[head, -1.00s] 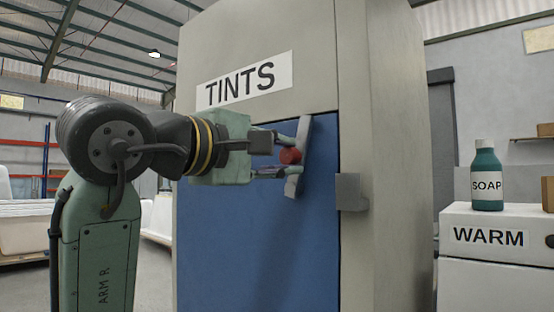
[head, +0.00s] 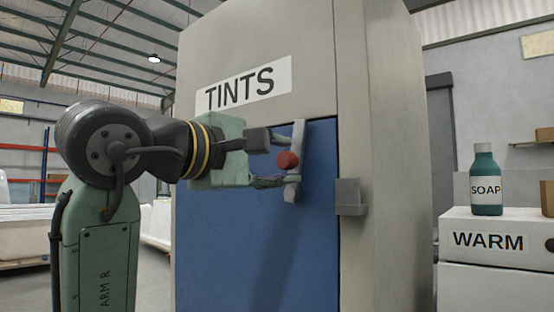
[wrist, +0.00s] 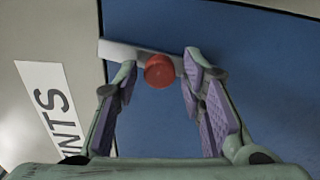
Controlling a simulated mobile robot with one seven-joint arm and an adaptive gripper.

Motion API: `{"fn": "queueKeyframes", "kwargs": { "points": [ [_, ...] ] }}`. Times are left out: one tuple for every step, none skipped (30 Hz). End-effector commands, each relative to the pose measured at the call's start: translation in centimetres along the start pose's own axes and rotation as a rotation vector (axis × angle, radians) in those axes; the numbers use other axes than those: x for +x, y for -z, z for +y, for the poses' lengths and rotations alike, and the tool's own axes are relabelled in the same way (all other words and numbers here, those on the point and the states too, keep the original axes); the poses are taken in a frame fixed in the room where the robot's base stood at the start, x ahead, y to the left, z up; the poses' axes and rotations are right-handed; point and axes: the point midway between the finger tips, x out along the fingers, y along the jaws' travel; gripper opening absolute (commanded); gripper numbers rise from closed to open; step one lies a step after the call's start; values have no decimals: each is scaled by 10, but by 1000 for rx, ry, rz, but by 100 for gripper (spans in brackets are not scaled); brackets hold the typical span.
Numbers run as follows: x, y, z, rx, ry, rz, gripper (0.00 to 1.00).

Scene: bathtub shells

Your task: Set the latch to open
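The latch is a pale grey bar (head: 298,131) with a round red knob (head: 288,160) on the blue door panel (head: 255,240) of the TINTS cabinet. The bar stands nearly upright in the head view, its top leaning slightly right. In the wrist view the bar (wrist: 118,50) runs across behind the red knob (wrist: 159,71). My gripper (head: 284,159) is at the latch, one finger above the knob and one below. In the wrist view its fingers stand on both sides of the knob, with small gaps. Whether the fingertips touch the bar is unclear.
A grey catch block (head: 350,197) sticks out from the cabinet frame right of the door. The TINTS label (head: 243,84) is above the door. A SOAP bottle (head: 486,180) stands on the white WARM unit (head: 489,240) at right.

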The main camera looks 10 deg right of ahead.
Motion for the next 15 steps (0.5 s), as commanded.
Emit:
{"fn": "queueKeyframes", "kwargs": {
  "points": [
    [0, 0, 0, 0, 0, 0, 42],
    [0, 0, 0, 0, 0, 0, 44],
    [0, 0, 0, 0, 0, 0, 44],
    [0, 0, 0, 0, 0, 0, 44],
    [0, 0, 0, 0, 0, 0, 44],
    [0, 0, 0, 0, 0, 0, 44],
    [0, 0, 0, 0, 0, 0, 44],
    [0, 0, 0, 0, 0, 1, 44],
    [0, 0, 0, 0, -1, 1, 44],
    [0, 0, 0, 0, -1, 1, 44],
    [-1, 0, 0, 0, -1, 1, 44],
    [-3, 0, 0, 1, -1, 1, 44],
    [-5, 0, 0, 1, -2, 1, 44],
    [-8, 0, 1, 1, -3, 1, 44],
    [-14, 0, 1, 1, -4, 2, 44]
  ]
}}
